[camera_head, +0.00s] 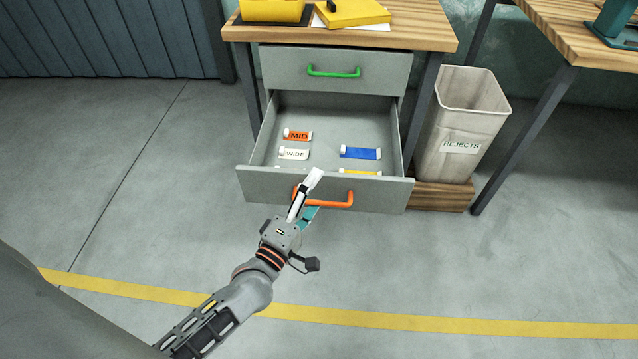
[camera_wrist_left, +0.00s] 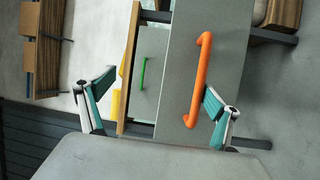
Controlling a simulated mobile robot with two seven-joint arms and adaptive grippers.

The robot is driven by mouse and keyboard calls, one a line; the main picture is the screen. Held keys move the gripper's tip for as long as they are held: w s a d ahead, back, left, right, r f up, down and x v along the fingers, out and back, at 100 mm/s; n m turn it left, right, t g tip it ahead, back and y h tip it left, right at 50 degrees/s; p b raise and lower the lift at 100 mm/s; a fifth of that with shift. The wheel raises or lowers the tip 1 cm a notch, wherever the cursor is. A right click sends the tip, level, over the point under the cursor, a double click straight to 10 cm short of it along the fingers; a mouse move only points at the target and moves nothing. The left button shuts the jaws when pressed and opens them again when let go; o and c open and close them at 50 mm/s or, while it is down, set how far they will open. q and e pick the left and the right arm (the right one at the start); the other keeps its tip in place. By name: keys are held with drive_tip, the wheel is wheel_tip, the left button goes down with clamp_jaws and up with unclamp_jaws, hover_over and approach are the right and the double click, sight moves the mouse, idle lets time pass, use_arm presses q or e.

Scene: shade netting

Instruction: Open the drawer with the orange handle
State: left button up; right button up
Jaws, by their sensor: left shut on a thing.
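The lower drawer (camera_head: 256,183) stands pulled out from the cabinet, its inside showing. Its orange handle (camera_head: 342,203) is on the grey front panel and also shows in the left wrist view (camera_wrist_left: 200,75). In the left wrist view one finger of the gripper (camera_wrist_left: 158,100) lies against the handle's right side; the other is off to the left, past the panel's top edge. My right gripper is not in view.
The upper drawer with a green handle (camera_head: 334,72) is shut. Several small labelled pieces, including an orange one (camera_head: 297,135) and a blue one (camera_head: 361,153), lie inside the open drawer. A rejects bin (camera_head: 465,115) stands at the right. Floor in front is clear.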

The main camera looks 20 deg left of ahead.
use_arm(q)
drive_tip(key=shift+s+r, duration=0.75)
drive_tip(key=shift+r, duration=0.3)
drive_tip(key=shift+c, duration=0.2)
drive_tip(key=shift+s, duration=0.35)
drive_tip(key=shift+c, duration=0.4)
drive_tip(key=shift+s+r, duration=0.15)
drive_tip(key=shift+s, duration=0.25)
drive_tip(key=c, duration=0.8)
drive_tip(key=shift+s+f, duration=0.25)
drive_tip(key=shift+s, duration=0.05)
drive_tip(key=c, duration=0.5)
drive_tip(key=shift+s+a+f, duration=0.15)
drive_tip(key=shift+s+f, duration=0.2)
drive_tip(key=shift+s, duration=0.4)
drive_tip(key=shift+s+a+f, duration=0.1)
drive_tip(key=shift+s+f, duration=0.25)
drive_tip(key=shift+s, duration=0.4)
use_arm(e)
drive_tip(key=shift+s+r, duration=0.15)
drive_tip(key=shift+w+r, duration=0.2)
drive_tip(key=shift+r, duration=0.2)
